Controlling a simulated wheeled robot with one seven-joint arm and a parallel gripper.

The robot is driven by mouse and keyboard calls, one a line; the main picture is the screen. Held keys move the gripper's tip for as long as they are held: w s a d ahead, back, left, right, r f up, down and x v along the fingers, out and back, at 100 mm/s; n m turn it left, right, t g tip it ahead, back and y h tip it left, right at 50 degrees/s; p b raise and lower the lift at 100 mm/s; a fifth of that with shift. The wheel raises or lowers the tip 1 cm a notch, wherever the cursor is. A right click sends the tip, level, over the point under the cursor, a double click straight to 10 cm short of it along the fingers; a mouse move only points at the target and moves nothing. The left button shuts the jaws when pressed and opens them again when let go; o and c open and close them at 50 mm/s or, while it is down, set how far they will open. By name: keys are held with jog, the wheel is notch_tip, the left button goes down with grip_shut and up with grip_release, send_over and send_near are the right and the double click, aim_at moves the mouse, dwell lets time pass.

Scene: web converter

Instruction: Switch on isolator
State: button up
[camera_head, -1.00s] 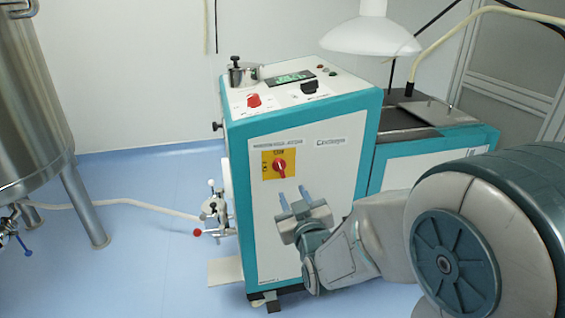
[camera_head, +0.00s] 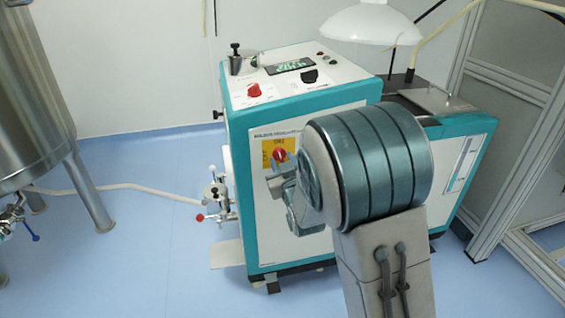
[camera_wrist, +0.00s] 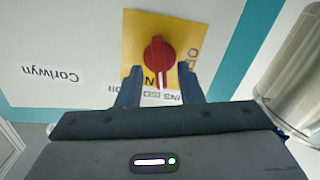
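The isolator is a red rotary knob (camera_head: 279,155) on a yellow plate (camera_head: 266,147) on the machine's white front panel. In the wrist view the red knob (camera_wrist: 159,55) and yellow plate (camera_wrist: 184,30) appear upside down. My gripper (camera_wrist: 159,76) is open, with one finger on each side of the knob's lower part in the picture. I cannot tell whether the fingers touch the knob. In the head view my gripper (camera_head: 280,165) is at the plate, largely hidden by my arm.
The teal and white machine (camera_head: 237,190) has a second red knob (camera_head: 254,90) and a display (camera_head: 289,65) on top. A steel tank (camera_head: 35,110) stands at left, with a hose (camera_head: 130,187) along the blue floor. A grey frame (camera_head: 510,150) stands at right.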

jog(key=shift+w, duration=0.15)
grip_shut()
jog(key=m+b, duration=0.1)
jog(key=b, duration=0.1)
jog(key=shift+f+m+b, duration=0.2)
jog(key=shift+m+b, duration=0.15)
jog(key=shift+m, duration=0.05)
jog(key=shift+r+m+b, duration=0.2)
jog(key=shift+m+b, duration=0.3)
jog(key=shift+m, duration=0.2)
grip_release()
